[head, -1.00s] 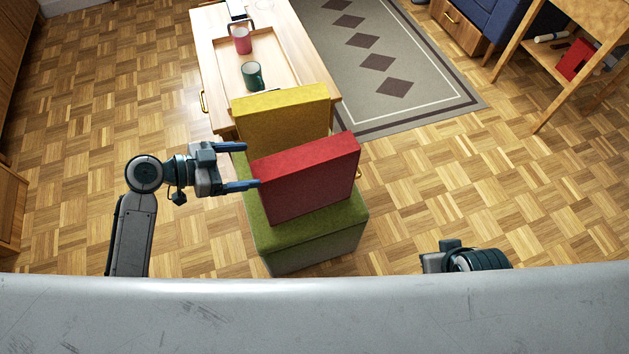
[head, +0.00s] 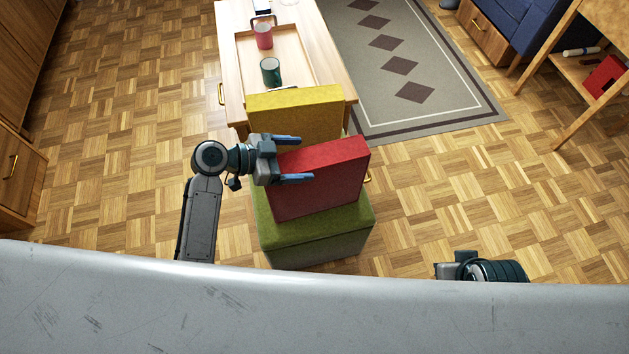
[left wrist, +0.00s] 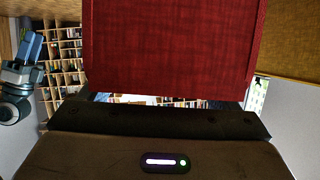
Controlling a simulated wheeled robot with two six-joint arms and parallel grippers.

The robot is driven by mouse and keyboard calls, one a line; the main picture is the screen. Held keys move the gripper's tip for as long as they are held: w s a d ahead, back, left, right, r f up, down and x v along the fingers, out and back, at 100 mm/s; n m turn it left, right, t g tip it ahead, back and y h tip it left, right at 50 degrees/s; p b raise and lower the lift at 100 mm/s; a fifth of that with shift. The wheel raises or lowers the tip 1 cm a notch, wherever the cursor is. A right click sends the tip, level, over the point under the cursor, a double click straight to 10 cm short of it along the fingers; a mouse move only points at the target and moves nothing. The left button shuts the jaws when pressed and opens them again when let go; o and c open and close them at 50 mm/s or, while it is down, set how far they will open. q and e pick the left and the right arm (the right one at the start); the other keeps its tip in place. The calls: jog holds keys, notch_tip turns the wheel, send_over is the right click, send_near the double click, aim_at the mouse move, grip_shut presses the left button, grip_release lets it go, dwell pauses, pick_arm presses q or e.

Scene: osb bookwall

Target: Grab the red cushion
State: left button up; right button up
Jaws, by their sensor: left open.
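The red cushion (head: 325,185) stands upright on the green ottoman (head: 322,248), in front of a yellow cushion (head: 295,115). My left gripper (head: 306,159) is open at the cushion's left end. One finger shows above and behind its top edge, the other across its front face; I cannot tell whether either touches. In the left wrist view the red cushion (left wrist: 172,45) fills the upper middle, with the yellow cushion (left wrist: 292,45) at right. My right gripper (left wrist: 30,47) shows at that view's left edge; its jaw state is unclear. In the head view it is mostly hidden.
A wooden table (head: 228,60) behind the cushions carries a tray (head: 300,65) with a pink mug (head: 263,36) and a green mug (head: 271,72). A grey rug (head: 440,110) lies to the right. Parquet floor is clear on both sides of the ottoman.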

pick_arm(q)
jog(key=x, duration=0.2)
jog(key=shift+d+f, duration=0.1)
jog(key=shift+d, duration=0.2)
jog(key=c, duration=1.6)
jog(key=shift+w, duration=0.1)
